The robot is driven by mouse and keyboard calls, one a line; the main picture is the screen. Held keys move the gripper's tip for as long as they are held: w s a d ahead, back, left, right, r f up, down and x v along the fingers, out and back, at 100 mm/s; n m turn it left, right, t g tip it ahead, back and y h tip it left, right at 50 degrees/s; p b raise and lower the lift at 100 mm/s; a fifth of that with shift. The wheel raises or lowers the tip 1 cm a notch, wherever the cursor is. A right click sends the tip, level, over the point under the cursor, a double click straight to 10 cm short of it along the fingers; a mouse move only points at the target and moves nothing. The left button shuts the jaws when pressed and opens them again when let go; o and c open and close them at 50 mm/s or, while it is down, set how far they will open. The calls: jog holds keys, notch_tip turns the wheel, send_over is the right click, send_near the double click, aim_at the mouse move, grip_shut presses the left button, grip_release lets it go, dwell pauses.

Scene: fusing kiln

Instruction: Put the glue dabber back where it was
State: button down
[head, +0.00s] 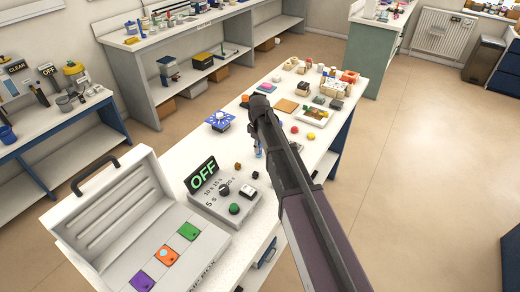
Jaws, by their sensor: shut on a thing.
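My arm reaches from the lower right over the long white worktable (228,268). My gripper (258,139) is at its far end, pointing down, and mostly hidden behind my own dark arm links. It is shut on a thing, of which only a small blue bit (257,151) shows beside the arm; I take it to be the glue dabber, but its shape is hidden. A blue patterned sheet (217,125) with a small pale round-topped item (223,115) lies just left of the gripper. I cannot tell which spot the dabber came from.
An open pale kiln box (95,208) with purple, orange and green squares stands at the near left. Beside it is a control box (218,209) with a sign reading OFF. Small dark cubes, red and yellow balls, trays and blocks crowd the table's far half. Open floor (420,190) lies right.

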jog(key=shift+f, duration=0.15)
jog(key=c, duration=0.5)
grip_release()
jog(key=shift+c, duration=0.2)
jog(key=shift+r, duration=0.2)
notch_tip(320, 180, up, 12)
jog(key=p, duration=1.2)
jog(key=shift+d, duration=0.1)
